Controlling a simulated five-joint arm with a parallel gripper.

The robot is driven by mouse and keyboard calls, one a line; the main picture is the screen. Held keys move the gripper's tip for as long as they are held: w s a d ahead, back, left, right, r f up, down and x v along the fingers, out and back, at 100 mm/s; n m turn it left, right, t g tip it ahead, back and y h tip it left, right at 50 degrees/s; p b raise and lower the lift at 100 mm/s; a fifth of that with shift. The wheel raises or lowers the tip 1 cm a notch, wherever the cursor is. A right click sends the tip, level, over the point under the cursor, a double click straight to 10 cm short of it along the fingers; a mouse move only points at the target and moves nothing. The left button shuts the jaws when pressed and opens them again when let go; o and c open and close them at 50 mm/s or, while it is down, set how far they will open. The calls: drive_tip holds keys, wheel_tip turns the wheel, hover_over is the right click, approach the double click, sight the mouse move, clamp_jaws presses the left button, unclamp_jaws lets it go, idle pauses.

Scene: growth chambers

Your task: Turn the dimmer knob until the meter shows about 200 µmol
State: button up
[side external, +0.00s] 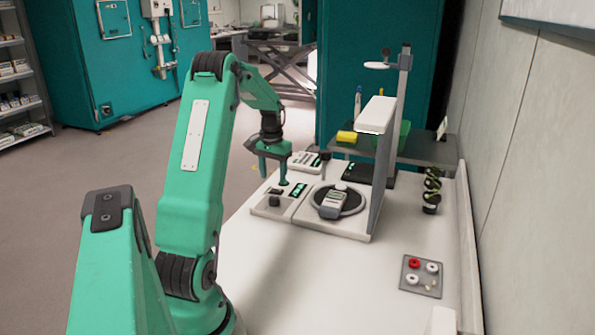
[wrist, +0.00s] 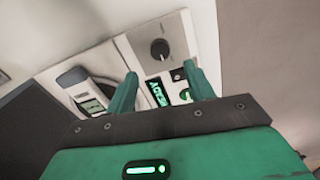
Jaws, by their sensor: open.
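The dimmer knob (wrist: 160,49) is a dark round knob with a light pointer mark on a pale control box (wrist: 150,30). In the side view the knob (side external: 275,198) sits on the left of the white bench. My gripper (side external: 273,180) is open and empty, pointing down above the control box, apart from the knob. In the wrist view its fingers (wrist: 161,70) are spread, with the knob just beyond the gap between the tips. The handheld meter (side external: 333,204) lies on a dark round plate; it also shows in the wrist view (wrist: 84,90). Its reading is too small to read.
A grey post with a white lamp head (side external: 376,115) stands right of the meter. A small tray (side external: 421,276) with red and white round pieces lies at the bench's right. A dark coiled item (side external: 432,190) stands near the wall.

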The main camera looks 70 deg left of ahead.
sight(274, 198)
drive_tip(key=shift+f, duration=0.15)
drive_tip(key=shift+f, duration=3.8)
drive_tip(key=c, duration=1)
drive_tip(key=shift+o, duration=0.2)
